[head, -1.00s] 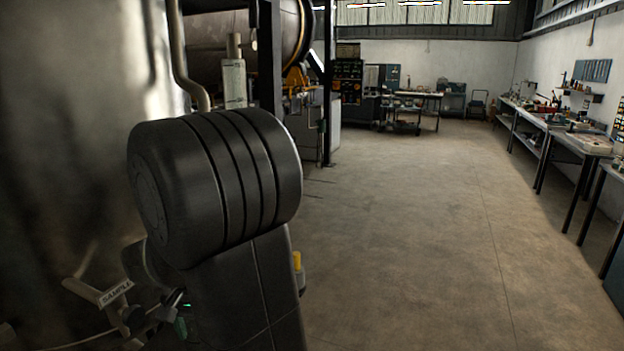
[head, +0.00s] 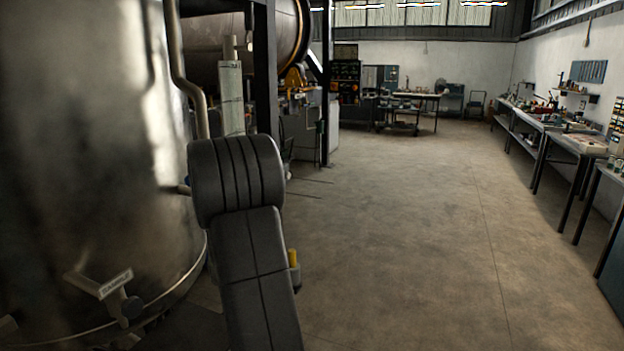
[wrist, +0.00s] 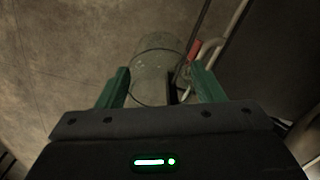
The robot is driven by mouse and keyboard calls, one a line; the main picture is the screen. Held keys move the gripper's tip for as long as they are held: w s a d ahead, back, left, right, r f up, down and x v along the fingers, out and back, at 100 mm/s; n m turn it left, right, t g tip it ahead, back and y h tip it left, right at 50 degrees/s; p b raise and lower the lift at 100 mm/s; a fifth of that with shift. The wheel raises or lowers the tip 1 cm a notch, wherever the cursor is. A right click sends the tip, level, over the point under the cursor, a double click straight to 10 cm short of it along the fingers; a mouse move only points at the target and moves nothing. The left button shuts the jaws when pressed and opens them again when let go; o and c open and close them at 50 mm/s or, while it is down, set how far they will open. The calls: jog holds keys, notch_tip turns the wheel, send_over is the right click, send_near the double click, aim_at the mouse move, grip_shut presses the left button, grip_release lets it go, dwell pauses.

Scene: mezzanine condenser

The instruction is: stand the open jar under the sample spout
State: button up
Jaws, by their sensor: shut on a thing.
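The sample spout (head: 106,287) is a short pipe with a white SAMPLE label, low on the big metal tank at the left of the head view. A dark round knob sits at its right end. In the wrist view my gripper (wrist: 162,86) has its green fingers on either side of a clear greenish glass jar (wrist: 155,62) and is shut on it. A thin wire loop runs around the jar. Its mouth is not clear in this dim view. In the head view my arm hides the gripper and jar, so their distance from the spout cannot be told.
The large metal tank (head: 90,150) fills the left side of the head view. A dark post (head: 265,70) and pipes stand behind my arm. Open concrete floor (head: 400,230) lies to the right, with workbenches (head: 580,143) along the right wall. In the wrist view a red piece (wrist: 195,48) and pale pipe show beside the jar.

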jog(key=w+d+f, duration=0.4)
jog(key=d+f, duration=0.6)
jog(key=d, duration=0.2)
jog(key=shift+d, duration=0.4)
